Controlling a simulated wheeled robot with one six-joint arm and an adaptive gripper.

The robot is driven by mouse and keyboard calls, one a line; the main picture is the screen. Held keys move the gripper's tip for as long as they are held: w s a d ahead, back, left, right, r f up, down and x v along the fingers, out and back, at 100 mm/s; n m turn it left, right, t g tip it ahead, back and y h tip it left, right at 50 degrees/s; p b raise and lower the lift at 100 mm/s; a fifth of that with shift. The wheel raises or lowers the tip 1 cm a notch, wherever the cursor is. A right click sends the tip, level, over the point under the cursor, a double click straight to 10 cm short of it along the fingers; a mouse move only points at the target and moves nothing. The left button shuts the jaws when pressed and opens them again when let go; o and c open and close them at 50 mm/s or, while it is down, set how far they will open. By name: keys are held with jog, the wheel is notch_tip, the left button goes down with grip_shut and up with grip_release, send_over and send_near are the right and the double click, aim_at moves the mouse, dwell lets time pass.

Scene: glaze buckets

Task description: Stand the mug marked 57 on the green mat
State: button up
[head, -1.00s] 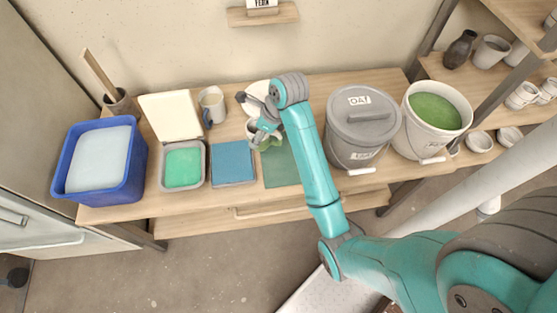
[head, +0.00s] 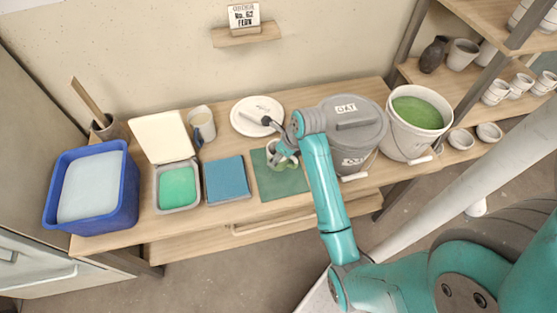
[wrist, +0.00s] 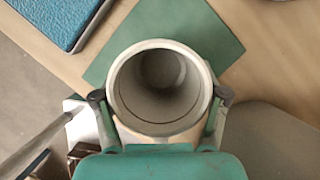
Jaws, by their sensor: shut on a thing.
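No number on the mug can be read. A second, cream mug (head: 202,122) with a blue handle stands at the back of the table.
The grey lidded OAT bucket (head: 352,155) stands close on the right, beside a bucket of green glaze (head: 416,112). A card (head: 243,16) reading FERN sits on the wall ledge.

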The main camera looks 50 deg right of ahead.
jog(key=shift+f, duration=1.65)
jog(key=o, duration=1.8)
jog(key=shift+f, duration=0.15)
jog(key=shift+c, duration=0.2)
